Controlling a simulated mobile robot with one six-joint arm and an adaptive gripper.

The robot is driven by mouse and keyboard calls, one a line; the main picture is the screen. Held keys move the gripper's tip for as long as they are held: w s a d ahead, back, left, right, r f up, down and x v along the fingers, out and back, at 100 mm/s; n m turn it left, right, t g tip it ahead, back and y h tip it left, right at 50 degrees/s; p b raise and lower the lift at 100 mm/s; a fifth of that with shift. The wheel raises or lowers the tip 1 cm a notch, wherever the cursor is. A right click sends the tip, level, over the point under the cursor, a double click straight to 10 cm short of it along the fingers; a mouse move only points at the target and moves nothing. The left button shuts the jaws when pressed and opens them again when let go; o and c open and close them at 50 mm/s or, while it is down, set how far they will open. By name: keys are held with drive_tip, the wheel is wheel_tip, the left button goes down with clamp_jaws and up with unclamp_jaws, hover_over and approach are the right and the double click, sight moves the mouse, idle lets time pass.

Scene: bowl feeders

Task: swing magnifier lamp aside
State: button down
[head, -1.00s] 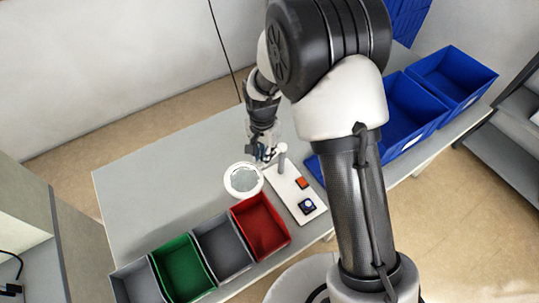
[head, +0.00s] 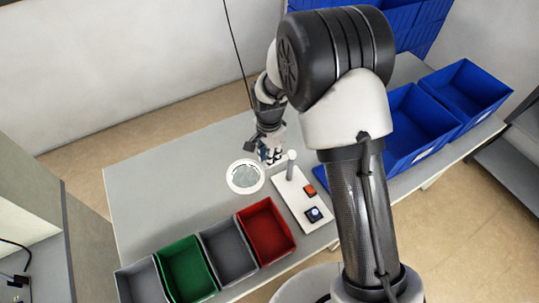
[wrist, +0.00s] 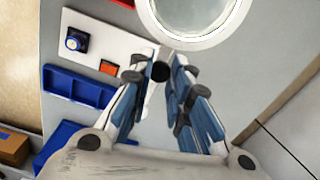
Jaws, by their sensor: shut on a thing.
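The magnifier lamp has a round white ring with a clear lens (head: 245,177), held level over the grey bench beside a white post (head: 291,165). The post stands on a white base plate (head: 296,205). In the wrist view the ring (wrist: 195,40) shows at the top, just beyond the fingertips. My gripper (head: 270,155) is at the lamp's arm, between ring and post, at the far side. In the wrist view my gripper (wrist: 164,75) is shut on the lamp, with a dark round part between the fingers. The exact contact is hard to see.
The base plate carries an orange-red switch (head: 309,190) and a blue button box (head: 314,214). Red (head: 267,230), grey and green bins line the front edge. Blue bins (head: 412,125) stand at the right. The bench's left part (head: 165,190) is clear.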

drive_tip(key=c, duration=1.4)
unclamp_jaws()
drive_tip(key=shift+c, duration=0.2)
drive_tip(key=shift+r, duration=0.1)
wheel_tip(320, 180, up, 12)
drive_tip(key=s+d+r+n+t+b, duration=0.15)
drive_tip(key=s+d+r+n, duration=0.25)
drive_tip(key=s+d+r, duration=0.7)
drive_tip(key=s+d+r+n+t, duration=0.1)
drive_tip(key=s+d+n, duration=0.1)
drive_tip(key=s, duration=0.5)
drive_tip(key=s+d+r+n+t, duration=0.1)
drive_tip(key=s+d+n+t, duration=0.1)
drive_tip(key=s+n, duration=0.2)
drive_tip(key=s, duration=0.3)
drive_tip(key=shift+s+r, duration=0.15)
drive_tip(key=shift+s, duration=0.2)
